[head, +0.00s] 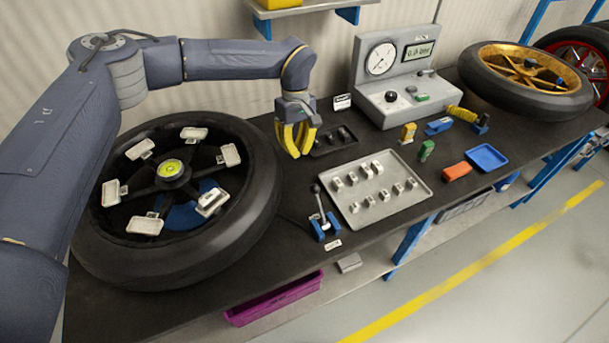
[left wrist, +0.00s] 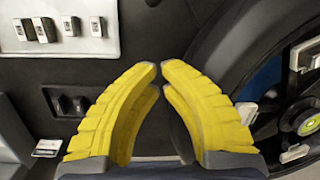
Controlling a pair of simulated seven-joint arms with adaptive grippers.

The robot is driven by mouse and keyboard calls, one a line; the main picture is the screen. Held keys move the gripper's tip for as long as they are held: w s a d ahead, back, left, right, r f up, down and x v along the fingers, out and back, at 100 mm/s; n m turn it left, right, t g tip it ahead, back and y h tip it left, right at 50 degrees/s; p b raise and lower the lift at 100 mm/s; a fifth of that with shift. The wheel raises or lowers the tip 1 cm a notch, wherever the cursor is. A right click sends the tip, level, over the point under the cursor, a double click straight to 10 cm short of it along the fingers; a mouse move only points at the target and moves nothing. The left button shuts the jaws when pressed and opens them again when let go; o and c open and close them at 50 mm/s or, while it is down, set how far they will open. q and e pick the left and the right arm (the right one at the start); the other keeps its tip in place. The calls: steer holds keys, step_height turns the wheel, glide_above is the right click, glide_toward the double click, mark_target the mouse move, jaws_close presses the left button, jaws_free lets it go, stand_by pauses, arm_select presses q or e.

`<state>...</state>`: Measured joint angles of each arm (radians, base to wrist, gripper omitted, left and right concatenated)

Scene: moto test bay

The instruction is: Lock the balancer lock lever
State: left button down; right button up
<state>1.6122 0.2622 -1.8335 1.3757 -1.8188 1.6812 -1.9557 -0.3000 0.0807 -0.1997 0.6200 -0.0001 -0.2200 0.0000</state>
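The lock lever (head: 319,202) is a grey rod with a dark knob on a small blue base (head: 324,226). It stands upright, tilted slightly left, between the wheel and the grey tray. A tyred wheel (head: 263,212) lies flat on the bench at left, with a green-yellow round level (head: 171,168) at its hub; the wheel also shows in the left wrist view (left wrist: 215,80). My left gripper (head: 298,155) has yellow fingers and hangs empty above the bench, behind the lever. Its tips nearly meet in the left wrist view (left wrist: 160,68). The lever is not visible there. My right gripper is out of view.
A grey tray (head: 408,208) with several small weights lies right of the lever. A dark tray (head: 320,151) sits close to my left gripper. A gauge box (head: 390,105), a blue tray (head: 487,157) and a gold-rimmed wheel (head: 568,105) are farther right.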

mark_target(319, 205)
arm_select(q)
steer(key=f, duration=0.3)
steer(key=s+f, duration=0.1)
steer(key=f, duration=0.5)
steer(key=shift+s+d+f, duration=0.1)
steer(key=shift+s+f, duration=0.2)
steer(key=shift+s, duration=0.1)
steer(key=shift+s+d+r, duration=0.1)
steer(key=shift+s+d, duration=0.15)
steer(key=shift+d, duration=0.05)
steer(key=shift+s+d+r, duration=0.4)
steer(key=shift+s, duration=0.15)
steer(key=shift+s+d+r, duration=0.35)
steer(key=shift+s+d, duration=0.05)
steer(key=shift+s, duration=0.15)
steer(key=shift+d+r, duration=0.1)
